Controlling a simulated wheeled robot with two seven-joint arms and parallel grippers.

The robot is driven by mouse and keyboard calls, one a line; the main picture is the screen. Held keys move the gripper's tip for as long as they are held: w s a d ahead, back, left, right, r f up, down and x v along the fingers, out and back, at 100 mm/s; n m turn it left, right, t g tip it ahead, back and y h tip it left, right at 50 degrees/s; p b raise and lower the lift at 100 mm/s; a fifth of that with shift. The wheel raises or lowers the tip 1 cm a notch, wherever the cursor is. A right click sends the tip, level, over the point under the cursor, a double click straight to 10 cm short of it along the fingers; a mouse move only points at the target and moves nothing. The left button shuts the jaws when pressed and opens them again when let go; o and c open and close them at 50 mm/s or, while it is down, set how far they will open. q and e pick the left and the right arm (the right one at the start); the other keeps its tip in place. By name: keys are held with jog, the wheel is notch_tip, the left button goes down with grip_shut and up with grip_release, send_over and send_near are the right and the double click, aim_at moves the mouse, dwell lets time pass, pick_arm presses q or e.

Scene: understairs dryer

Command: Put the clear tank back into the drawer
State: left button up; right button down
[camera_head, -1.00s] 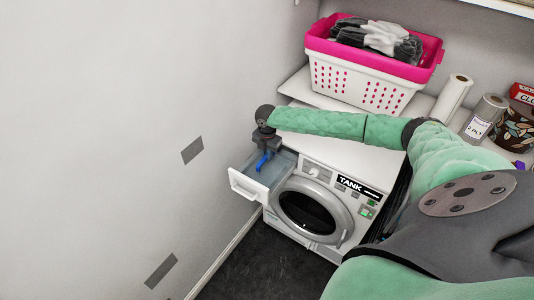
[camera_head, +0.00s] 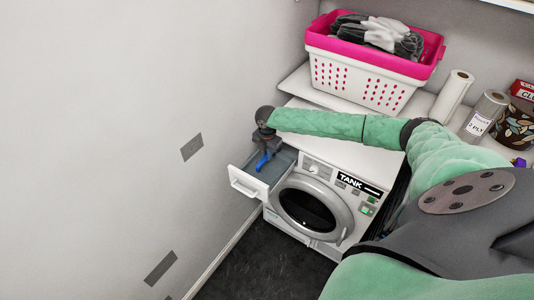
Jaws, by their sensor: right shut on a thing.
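The drawer (camera_head: 246,183) at the upper left of the white dryer is pulled out, its white front facing left and down. My right gripper (camera_head: 264,152) points down over the open drawer and is shut. A blue part (camera_head: 263,161) shows at its fingertips, apparently the handle of the clear tank. The tank's body is hard to make out against the grey drawer inside; it seems to lie in or just above the drawer. Whether it sits fully on the drawer floor I cannot tell. My left gripper is not in view.
The dryer (camera_head: 345,217) has a round door and a TANK label (camera_head: 351,184). A pink and white laundry basket (camera_head: 360,85) stands on the top behind. Paper rolls (camera_head: 453,95) stand at the right.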

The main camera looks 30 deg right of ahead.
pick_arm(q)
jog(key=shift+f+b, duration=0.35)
pick_arm(e)
jog(key=shift+f, duration=0.95)
jog(key=c, duration=1.3)
grip_release()
jog(key=shift+r, duration=0.1)
notch_tip(320, 180, up, 7)
jog(key=b, duration=0.3)
jog(key=shift+f, duration=0.2)
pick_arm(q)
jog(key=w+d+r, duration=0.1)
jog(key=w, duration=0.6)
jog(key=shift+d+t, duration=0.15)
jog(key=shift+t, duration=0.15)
pick_arm(e)
jog(key=shift+r, duration=0.55)
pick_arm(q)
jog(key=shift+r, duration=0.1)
